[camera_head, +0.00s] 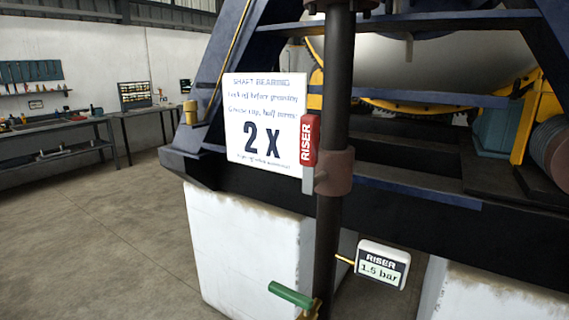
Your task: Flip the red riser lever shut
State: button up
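The red riser lever (310,141) stands upright, with "RISER" in white letters along it. Its grey lower end (308,180) meets a rust-brown collar (336,172) on a dark vertical pipe (339,75). The lever lies along the pipe's left side, close to parallel with it. A white gauge display (382,265) to the right of the pipe reads "RISER 1.5 bar". My gripper is not in view.
A green-handled valve (291,295) sits low on the pipe. A white sign (262,122) reading "2 X" is just left of the lever. A dark blue steel frame and white plinths (240,245) stand behind. Open floor (100,240) lies left; workbenches (55,125) stand farther back.

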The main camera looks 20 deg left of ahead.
aim_at(309, 123)
jog(key=j+u, duration=0.15)
jog(key=u, duration=0.35)
jog(key=i+j+u, duration=0.1)
jog(key=u, duration=0.35)
jog(key=i+u, duration=0.1)
jog(key=i, duration=0.15)
